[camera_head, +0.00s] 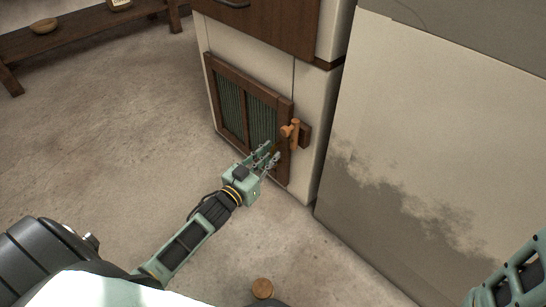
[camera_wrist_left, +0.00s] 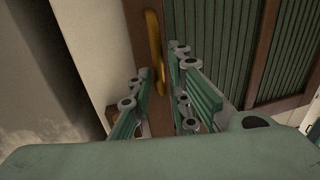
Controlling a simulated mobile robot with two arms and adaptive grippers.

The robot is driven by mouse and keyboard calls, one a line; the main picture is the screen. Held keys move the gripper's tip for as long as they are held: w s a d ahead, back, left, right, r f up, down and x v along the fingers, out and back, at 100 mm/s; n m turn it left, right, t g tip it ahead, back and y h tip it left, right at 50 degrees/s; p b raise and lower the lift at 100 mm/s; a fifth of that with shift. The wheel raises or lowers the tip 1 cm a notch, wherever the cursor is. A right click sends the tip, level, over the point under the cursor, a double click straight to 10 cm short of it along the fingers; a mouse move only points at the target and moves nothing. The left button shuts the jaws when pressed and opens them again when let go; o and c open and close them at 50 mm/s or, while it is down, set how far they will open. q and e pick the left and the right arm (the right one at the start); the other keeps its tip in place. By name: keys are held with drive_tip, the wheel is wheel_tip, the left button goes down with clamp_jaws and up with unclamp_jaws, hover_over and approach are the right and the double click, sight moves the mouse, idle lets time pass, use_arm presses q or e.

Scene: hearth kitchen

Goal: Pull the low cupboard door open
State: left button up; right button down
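The low cupboard door (camera_head: 246,100) has a brown wooden frame with dark green ribbed panels and looks shut. In the left wrist view the handle (camera_wrist_left: 155,50) shows as an upright bar on the brown door frame. My right gripper is not seen.
A brown drawer (camera_head: 265,22) is above the door. A large pale panel with a grey stain (camera_head: 430,140) stands to the right. A low wooden bench (camera_head: 80,37) with a bowl (camera_head: 45,26) is at the upper left. The floor (camera_head: 120,130) left of the door is clear.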

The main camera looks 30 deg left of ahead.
use_arm(q)
drive_tip(key=shift+w+d, duration=0.1)
drive_tip(key=shift+w, duration=0.85)
drive_tip(key=shift+c, duration=0.5)
clamp_jaws()
